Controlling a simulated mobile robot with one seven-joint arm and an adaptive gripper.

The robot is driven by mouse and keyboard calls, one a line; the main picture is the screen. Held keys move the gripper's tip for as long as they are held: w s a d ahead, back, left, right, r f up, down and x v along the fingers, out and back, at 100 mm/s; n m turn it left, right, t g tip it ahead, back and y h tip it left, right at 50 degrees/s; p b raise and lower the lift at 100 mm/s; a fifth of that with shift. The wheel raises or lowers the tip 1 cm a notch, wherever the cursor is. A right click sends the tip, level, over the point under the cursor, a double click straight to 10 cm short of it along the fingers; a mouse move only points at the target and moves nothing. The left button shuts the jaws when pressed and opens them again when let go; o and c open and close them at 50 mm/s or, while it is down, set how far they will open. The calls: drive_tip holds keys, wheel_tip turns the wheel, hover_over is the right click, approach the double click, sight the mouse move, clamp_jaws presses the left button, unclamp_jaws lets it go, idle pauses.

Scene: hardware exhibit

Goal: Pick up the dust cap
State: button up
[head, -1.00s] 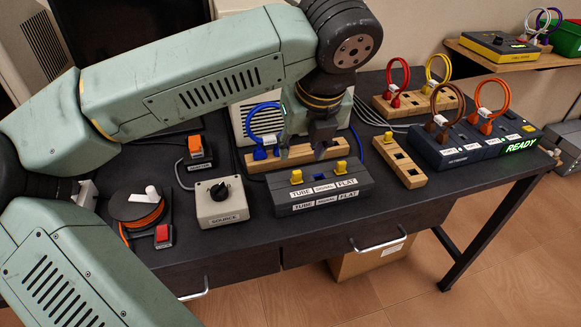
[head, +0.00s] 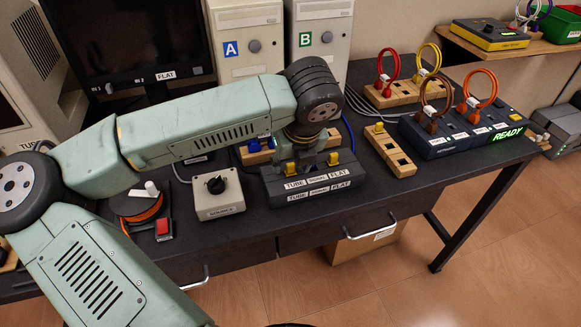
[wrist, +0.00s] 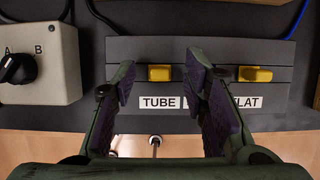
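Two yellow dust caps sit on a dark grey box (head: 315,190) labelled TUBE and FLAT. The left cap (head: 281,169) also shows in the wrist view (wrist: 159,73); the right cap (head: 332,158) also shows there (wrist: 255,74). A similar yellow piece (head: 379,127) stands on a wooden block. My gripper (wrist: 162,72) is open above the box. In the wrist view its fingertips lie on either side of the left cap, the right finger between the two caps. I cannot tell whether they touch it.
A switch box (head: 218,193) stands left of the grey box. A wooden strip with a blue connector (head: 258,144) lies behind it. The wooden block (head: 393,151) and a dark unit with looped cables (head: 433,138) stand to the right.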

drive_tip(key=shift+c, duration=0.5)
drive_tip(key=c, duration=0.7)
